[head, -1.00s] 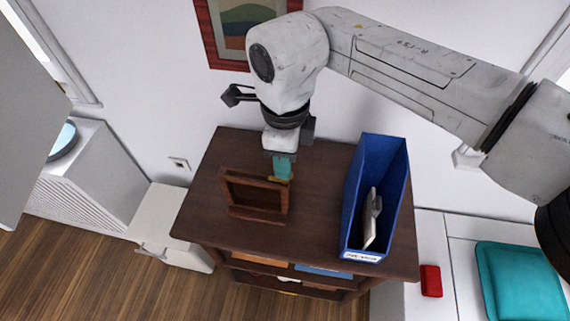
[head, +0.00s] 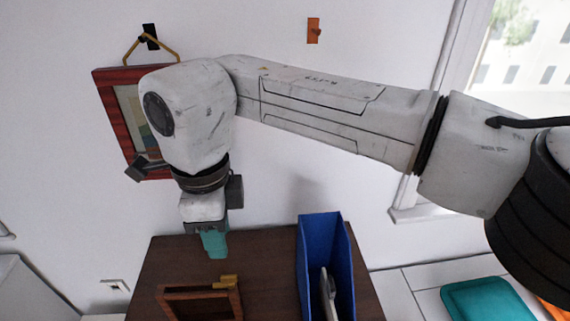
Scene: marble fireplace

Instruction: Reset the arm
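My gripper (head: 214,244), with teal fingers, points down above the back part of the dark wooden cabinet top (head: 268,262). The fingers are seen from one side, so I cannot tell if they are open or shut. A brown wooden frame (head: 197,302) stands on the cabinet top below and in front of the gripper, with a small brass-coloured piece (head: 226,282) at its upper right corner. A gap shows between the fingers and the frame. My arm reaches in from the right, across the wall.
A blue file holder (head: 313,245) with a grey item (head: 327,292) inside stands right of the gripper. A red-framed picture (head: 112,115) hangs on the wall behind the arm. A window is at right, above a teal cushion (head: 490,302).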

